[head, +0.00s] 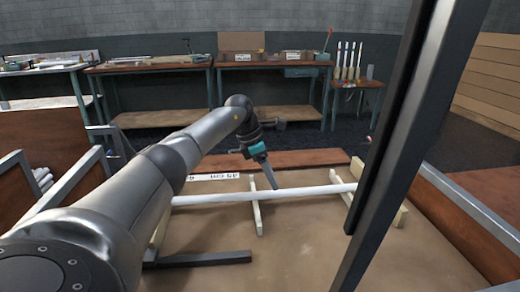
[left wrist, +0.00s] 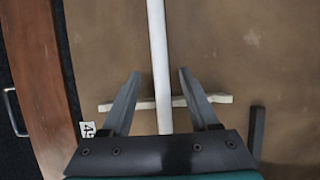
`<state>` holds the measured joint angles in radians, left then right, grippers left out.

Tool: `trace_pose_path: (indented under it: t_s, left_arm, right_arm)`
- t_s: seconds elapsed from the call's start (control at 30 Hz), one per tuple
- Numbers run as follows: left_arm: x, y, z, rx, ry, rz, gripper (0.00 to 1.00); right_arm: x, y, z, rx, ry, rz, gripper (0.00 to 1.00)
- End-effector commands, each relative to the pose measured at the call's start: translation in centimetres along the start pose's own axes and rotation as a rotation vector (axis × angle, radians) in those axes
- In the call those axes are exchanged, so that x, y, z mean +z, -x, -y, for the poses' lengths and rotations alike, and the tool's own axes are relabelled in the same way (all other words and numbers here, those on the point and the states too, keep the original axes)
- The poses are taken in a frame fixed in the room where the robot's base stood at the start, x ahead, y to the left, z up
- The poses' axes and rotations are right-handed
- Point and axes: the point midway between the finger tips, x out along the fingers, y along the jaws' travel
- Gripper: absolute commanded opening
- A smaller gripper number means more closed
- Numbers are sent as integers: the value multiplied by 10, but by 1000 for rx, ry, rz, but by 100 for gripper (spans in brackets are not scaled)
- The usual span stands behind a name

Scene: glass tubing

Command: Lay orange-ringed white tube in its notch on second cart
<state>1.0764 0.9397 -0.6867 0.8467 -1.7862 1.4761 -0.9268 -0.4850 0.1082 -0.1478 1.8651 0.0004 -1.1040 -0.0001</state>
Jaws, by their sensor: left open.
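A long white tube (head: 310,190) lies crosswise over pale wooden supports (head: 256,218) on a brown cart top (head: 300,250). No orange ring can be made out on it. My left gripper (head: 272,185) points down at the tube near the middle support. In the left wrist view my left gripper (left wrist: 160,75) is open, with one finger on each side of the white tube (left wrist: 157,35). The pale support (left wrist: 218,98) crosses under the tube there. I cannot tell how deep the tube sits in any notch. My right gripper is not in view.
A dark bar (head: 205,258) lies on the cart top at the front left. A printed label strip (head: 215,177) is at the far edge. A dark upright post (head: 385,140) blocks part of the right side. Workbenches (head: 150,66) stand along the back wall.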

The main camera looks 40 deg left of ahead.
Motion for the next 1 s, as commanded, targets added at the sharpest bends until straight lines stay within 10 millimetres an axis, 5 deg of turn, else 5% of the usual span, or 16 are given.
trace_pose_path:
  t_s: [0.5,1.0]
  left_arm:
    - [0,70,0,1,0,0,61]
    - [0,86,0,-1,0,0,61]
  right_arm:
    - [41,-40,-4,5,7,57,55]
    - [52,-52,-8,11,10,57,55]
